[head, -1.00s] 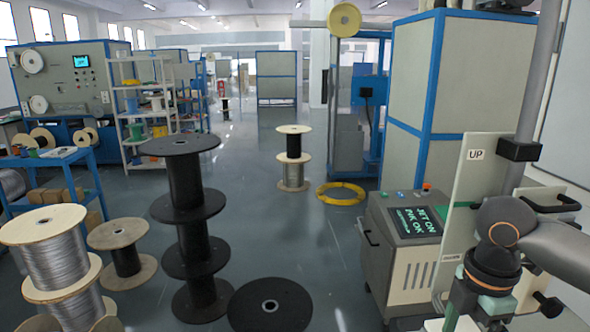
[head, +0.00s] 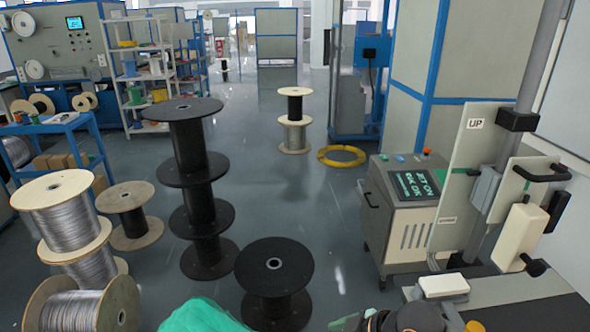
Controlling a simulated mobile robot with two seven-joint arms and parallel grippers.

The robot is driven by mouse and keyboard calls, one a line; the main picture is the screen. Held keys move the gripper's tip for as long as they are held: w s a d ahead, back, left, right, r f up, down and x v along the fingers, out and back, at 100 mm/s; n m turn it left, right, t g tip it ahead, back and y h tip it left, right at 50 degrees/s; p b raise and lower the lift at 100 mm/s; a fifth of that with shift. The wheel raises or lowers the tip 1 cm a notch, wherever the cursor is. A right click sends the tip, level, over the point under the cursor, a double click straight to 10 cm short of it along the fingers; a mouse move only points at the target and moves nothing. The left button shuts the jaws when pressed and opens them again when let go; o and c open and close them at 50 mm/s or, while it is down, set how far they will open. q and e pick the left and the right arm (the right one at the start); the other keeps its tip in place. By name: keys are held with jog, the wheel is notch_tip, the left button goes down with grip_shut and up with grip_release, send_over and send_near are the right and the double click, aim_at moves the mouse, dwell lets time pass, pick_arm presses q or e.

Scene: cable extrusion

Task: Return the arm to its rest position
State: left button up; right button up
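Neither gripper shows in the head view. The upright panel (head: 452,195) with the "UP" label stands at the right beside a grey post. A cream block (head: 520,237) with a dark knob at its lower end sits in front of it.
A grey cabinet (head: 400,218) with a lit screen stands left of the panel. Black spools (head: 207,225) are stacked left of centre, and another (head: 273,285) stands nearer. Wire spools (head: 63,225) fill the left. A green item (head: 203,316) is at the bottom. Open floor lies between.

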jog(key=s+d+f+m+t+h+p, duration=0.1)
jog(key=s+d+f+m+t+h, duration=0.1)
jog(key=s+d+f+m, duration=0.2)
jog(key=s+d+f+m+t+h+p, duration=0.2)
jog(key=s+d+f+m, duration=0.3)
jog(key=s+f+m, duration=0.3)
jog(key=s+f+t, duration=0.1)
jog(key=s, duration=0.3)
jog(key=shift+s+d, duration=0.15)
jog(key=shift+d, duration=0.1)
